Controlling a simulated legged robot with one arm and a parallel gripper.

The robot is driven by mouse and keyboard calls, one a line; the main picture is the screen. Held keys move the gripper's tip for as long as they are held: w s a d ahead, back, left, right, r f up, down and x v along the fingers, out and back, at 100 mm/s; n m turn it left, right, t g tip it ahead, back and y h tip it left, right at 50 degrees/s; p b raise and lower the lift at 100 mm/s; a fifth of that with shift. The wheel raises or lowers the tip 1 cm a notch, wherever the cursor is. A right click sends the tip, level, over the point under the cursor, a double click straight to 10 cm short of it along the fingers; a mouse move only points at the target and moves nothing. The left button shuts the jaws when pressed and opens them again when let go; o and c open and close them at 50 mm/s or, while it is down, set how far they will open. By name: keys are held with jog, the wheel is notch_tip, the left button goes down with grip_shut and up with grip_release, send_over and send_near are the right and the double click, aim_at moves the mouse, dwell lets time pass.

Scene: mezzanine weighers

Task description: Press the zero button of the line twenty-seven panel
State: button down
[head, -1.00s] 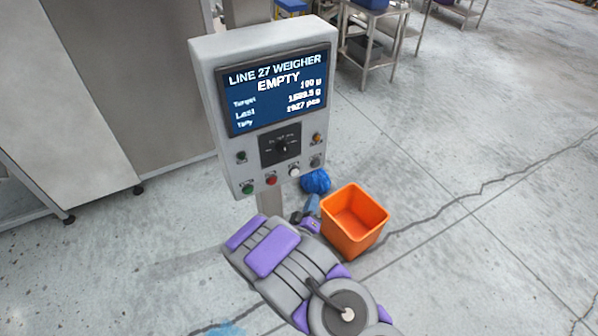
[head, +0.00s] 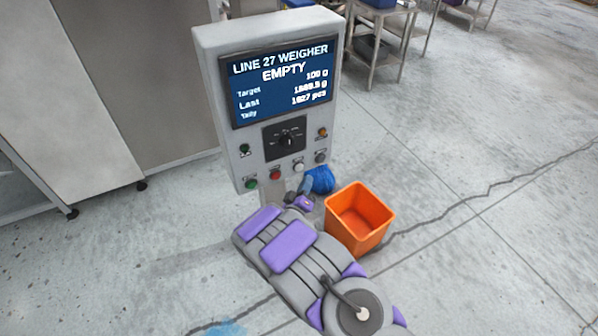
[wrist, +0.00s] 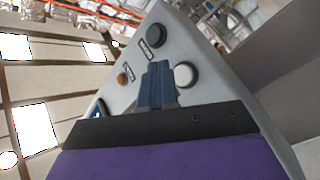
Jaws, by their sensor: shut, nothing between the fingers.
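The line 27 weigher panel (head: 228,110) stands upright on a post, its blue screen (head: 285,85) reading "LINE 27 WEIGHER EMPTY". Below the screen are a dark rotary selector (head: 286,139) and a bottom row of green (head: 251,183), red (head: 275,174), white (head: 298,167) and grey (head: 320,157) buttons. Their labels are too small to read. My gripper (head: 307,184) is shut and empty, just below the white button in the head view. In the wrist view its blue fingertips (wrist: 158,70) point at the panel, beside the white button (wrist: 186,75); contact cannot be told.
A grey cabinet (head: 150,70) is at the left. Metal tables (head: 385,35) stand at the back right. The floor at right is clear.

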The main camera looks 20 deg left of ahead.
jog(key=shift+w+a, duration=0.75)
jog(key=shift+a, duration=0.1)
dwell(1.6)
jog(key=shift+w+a+r, duration=0.1)
jog(key=shift+w+a, duration=0.1)
jog(key=shift+a, duration=0.05)
jog(key=shift+w+a+p, duration=0.25)
jog(key=shift+a+p, duration=0.1)
dwell(0.9)
jog(key=shift+s+d+p, duration=0.55)
jog(key=shift+d, duration=0.1)
jog(key=shift+s+d+p, duration=1.3)
jog(key=shift+s+d, duration=0.3)
jog(key=shift+d, duration=0.3)
